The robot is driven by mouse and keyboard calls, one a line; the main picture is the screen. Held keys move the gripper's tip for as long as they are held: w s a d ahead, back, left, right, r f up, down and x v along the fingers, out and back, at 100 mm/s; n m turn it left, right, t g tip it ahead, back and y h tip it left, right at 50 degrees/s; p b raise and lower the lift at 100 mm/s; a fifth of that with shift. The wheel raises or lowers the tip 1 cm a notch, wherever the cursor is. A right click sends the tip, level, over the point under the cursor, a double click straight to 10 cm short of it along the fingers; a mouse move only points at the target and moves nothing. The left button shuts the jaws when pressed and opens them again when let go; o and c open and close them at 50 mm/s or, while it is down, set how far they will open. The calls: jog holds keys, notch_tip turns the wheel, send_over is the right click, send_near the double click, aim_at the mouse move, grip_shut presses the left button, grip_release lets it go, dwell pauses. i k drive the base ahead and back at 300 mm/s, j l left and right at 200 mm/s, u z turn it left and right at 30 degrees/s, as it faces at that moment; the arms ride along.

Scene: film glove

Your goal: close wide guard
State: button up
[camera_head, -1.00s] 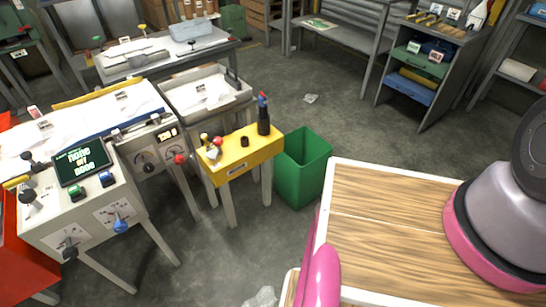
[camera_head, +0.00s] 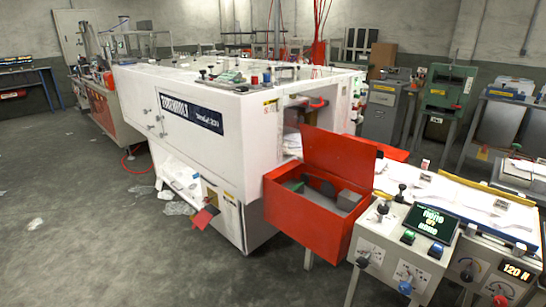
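A long white machine (camera_head: 195,110) with a dark lettered label fills the middle of the head view. Its right end has a recess (camera_head: 297,112) with red parts inside and no cover seen across it. A red box (camera_head: 300,215) stands in front of this end, its red lid (camera_head: 335,158) raised and grey items inside. I cannot tell which part is the wide guard. A flap-like white piece (camera_head: 182,180) hangs low on the machine's long side, with clear film around it. My gripper is not in view.
A control stand (camera_head: 400,245) with a dark screen, knobs and green and blue buttons is at the lower right. A white-topped table (camera_head: 465,195) adjoins it. Open grey floor (camera_head: 80,235) lies at the left, with scraps of film and a red hose (camera_head: 130,160).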

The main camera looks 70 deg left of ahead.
aim_at(356, 162)
jog(key=u, duration=2.1)
jog(key=i+j+u, duration=0.1)
jog(key=u, duration=0.15)
jog(key=i+j+u, duration=0.1)
jog(key=i+u, duration=0.3)
jog(key=i, duration=0.5)
